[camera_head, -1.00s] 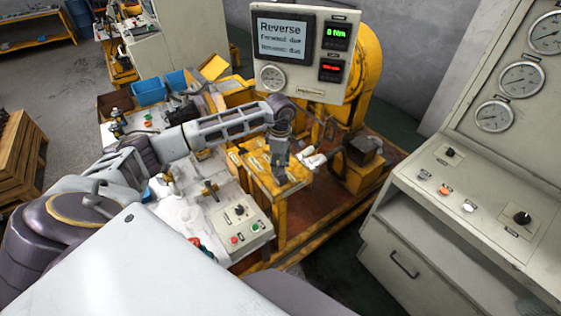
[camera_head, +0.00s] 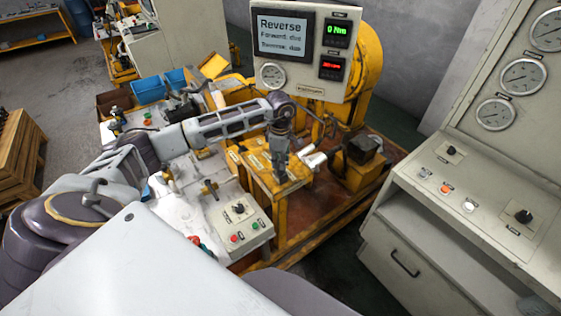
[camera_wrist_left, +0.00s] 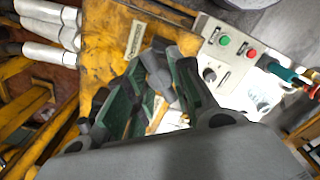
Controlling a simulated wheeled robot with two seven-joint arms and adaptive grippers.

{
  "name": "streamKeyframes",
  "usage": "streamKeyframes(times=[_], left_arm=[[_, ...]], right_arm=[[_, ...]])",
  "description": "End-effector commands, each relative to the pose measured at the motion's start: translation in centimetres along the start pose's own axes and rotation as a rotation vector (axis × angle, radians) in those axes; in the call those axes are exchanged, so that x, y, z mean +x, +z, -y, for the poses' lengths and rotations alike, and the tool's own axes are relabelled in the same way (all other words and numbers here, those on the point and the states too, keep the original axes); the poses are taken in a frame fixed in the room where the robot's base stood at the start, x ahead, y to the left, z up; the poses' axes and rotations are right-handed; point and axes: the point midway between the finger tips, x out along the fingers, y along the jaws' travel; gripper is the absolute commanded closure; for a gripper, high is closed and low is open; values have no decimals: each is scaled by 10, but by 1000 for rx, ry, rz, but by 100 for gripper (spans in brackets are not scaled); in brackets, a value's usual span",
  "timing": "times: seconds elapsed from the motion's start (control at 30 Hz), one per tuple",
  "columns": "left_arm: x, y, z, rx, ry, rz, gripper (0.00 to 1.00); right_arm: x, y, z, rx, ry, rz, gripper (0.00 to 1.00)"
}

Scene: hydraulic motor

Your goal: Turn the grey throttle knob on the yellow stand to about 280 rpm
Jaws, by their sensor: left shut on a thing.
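The yellow stand (camera_head: 291,200) is in the middle of the head view, and its worn top (camera_wrist_left: 108,40) fills the upper left of the left wrist view. My left gripper (camera_head: 279,172) points down over this top. In the left wrist view its green-padded fingers (camera_wrist_left: 158,92) are closed around a grey part, the throttle knob (camera_wrist_left: 156,68). The fingers and wrist hide most of the knob, so its angle cannot be read. The display panel (camera_head: 298,92) reads "Reverse" and a green "0 Nm"; its red readout (camera_head: 332,68) is too small to read surely. My right gripper is not in view.
A control box (camera_head: 240,225) with a black knob and red and green buttons sits left of the stand. White cylindrical parts (camera_head: 314,161) are close right of the gripper. A grey gauge console (camera_head: 450,205) stands at the right. Dark floor lies between console and stand.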

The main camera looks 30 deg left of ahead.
Motion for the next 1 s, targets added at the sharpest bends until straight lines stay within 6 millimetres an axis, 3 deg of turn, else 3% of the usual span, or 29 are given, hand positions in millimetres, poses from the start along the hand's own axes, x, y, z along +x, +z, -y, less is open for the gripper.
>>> streamKeyframes(times=[0.2,0.57,0.6,0.77,1.0], left_arm=[[0,0,-1,48,5,1,100],[-1,0,-1,57,4,0,100],[-1,0,-1,57,4,0,73],[0,0,-1,57,3,0,53],[0,0,0,57,2,0,52]], right_arm=[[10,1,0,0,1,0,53],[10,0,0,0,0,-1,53],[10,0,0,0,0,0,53],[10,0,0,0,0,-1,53],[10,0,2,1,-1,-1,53]])
